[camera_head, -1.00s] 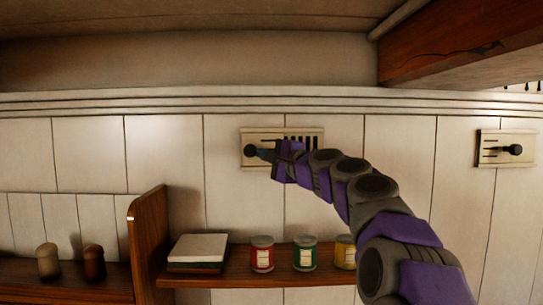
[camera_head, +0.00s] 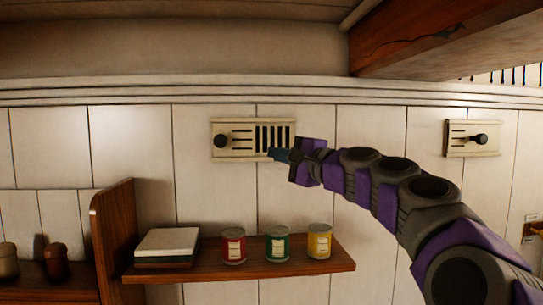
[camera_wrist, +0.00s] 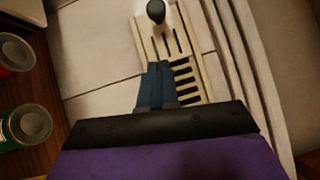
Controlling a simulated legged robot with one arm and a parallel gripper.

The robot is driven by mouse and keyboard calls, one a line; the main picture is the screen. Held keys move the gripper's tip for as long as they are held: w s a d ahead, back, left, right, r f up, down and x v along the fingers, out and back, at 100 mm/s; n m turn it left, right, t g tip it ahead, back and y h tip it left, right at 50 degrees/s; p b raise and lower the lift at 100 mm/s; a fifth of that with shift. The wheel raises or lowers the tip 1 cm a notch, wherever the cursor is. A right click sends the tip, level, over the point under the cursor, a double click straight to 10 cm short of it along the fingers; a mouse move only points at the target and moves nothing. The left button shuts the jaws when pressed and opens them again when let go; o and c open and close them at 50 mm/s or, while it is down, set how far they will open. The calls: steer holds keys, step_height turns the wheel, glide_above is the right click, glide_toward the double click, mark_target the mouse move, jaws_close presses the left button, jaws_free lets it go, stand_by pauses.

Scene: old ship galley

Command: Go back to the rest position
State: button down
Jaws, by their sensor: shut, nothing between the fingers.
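My gripper (camera_head: 276,155) is raised in front of the white planked wall, at the slotted right part of a cream vent plate (camera_head: 233,152). Its blue-grey fingers are together with nothing between them. The plate's black knob (camera_head: 220,141) is at its left end, apart from my fingertips. In the wrist view, my gripper (camera_wrist: 158,70) lies over the vent plate (camera_wrist: 199,62), and the black knob (camera_wrist: 156,11) is beyond the fingertips. My arm reaches in from the lower right. Whether the fingertips touch the plate cannot be told.
Below, a wooden shelf (camera_head: 250,270) holds a red can (camera_head: 233,246), a green can (camera_head: 277,245), a yellow can (camera_head: 319,241) and stacked books (camera_head: 167,243). A wooden beam (camera_head: 440,38) hangs above.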

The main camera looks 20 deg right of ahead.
steer(key=s+a+f+n+g+y+b, duration=0.1)
steer(key=s+a+f+n+g+b, duration=0.15)
steer(key=a+f, duration=0.55)
steer(key=s+a+f+n+g+b, duration=0.25)
steer(key=a+f, duration=0.35)
steer(key=f, duration=0.3)
steer(key=s+a+f+n+g+h+b, duration=0.1)
steer(key=s+a+f+n+g+b, duration=0.2)
steer(key=f, duration=0.7)
steer(key=s+a+f+n+g+b, duration=0.1)
steer(key=s+a+f+g+b, duration=0.3)
steer(key=f, duration=0.6)
steer(key=s+d+f+n+g+h+b, duration=0.3)
steer(key=s+f+b, duration=0.1)
steer(key=s+f, duration=1)
steer(key=s+d+f+n+g+h+b, duration=0.2)
steer(key=s+d+f+g+h+b, duration=0.2)
steer(key=s+f, duration=1.1)
step_height(320, 180, down, 3)
steer(key=shift+n+h+b, duration=0.3)
steer(key=shift+n+b, duration=0.1)
steer(key=shift+b, duration=0.05)
